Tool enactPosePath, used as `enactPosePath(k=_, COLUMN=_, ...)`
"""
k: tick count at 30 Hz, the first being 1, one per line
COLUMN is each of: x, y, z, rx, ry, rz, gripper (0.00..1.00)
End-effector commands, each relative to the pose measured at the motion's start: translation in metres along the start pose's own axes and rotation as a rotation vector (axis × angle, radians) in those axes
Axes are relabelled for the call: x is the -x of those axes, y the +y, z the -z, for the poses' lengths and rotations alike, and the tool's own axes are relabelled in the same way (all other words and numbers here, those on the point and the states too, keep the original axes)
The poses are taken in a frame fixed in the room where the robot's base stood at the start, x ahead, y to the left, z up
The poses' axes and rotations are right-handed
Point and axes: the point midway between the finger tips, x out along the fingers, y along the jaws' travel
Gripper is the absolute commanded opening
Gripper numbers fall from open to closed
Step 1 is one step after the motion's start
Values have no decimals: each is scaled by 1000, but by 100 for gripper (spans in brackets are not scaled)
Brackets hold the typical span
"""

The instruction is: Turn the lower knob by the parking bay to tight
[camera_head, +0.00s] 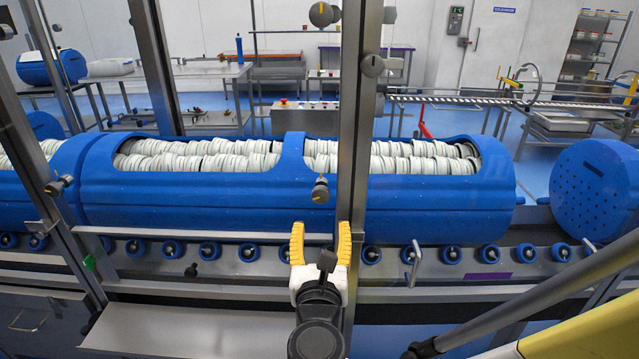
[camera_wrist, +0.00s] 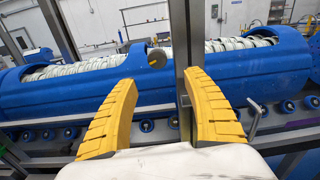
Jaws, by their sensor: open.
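A small grey-brown knob (camera_head: 320,189) shows in the head view in front of the blue tub carrier, left of a metal post (camera_head: 354,130). In the wrist view a round knob (camera_wrist: 157,57) lies just beyond and between my fingertips, against the blue carrier. My gripper (camera_head: 320,231) has yellow fingers spread wide with nothing between the tips. In the head view it is just below the knob, apart from it. The wrist view also shows my gripper (camera_wrist: 161,78) open. I cannot read any tight mark or the knob's setting.
Another knob (camera_head: 373,66) sits higher on the post, and one (camera_head: 57,186) is on a left post. The blue carrier (camera_head: 440,205) holds rows of white tubs above a roller rail (camera_head: 460,262). A blue perforated disc end (camera_head: 592,188) stands at right. The posts stand close around my gripper.

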Motion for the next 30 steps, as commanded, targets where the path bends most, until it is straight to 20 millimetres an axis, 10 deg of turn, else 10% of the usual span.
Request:
enactPosePath(k=18, x=-94, y=4, z=-1, rx=37, ry=-14, rz=-6, gripper=58)
enactPosePath(k=30, x=-107, y=4, z=-3, rx=36, ry=-13, rz=-8, gripper=58)
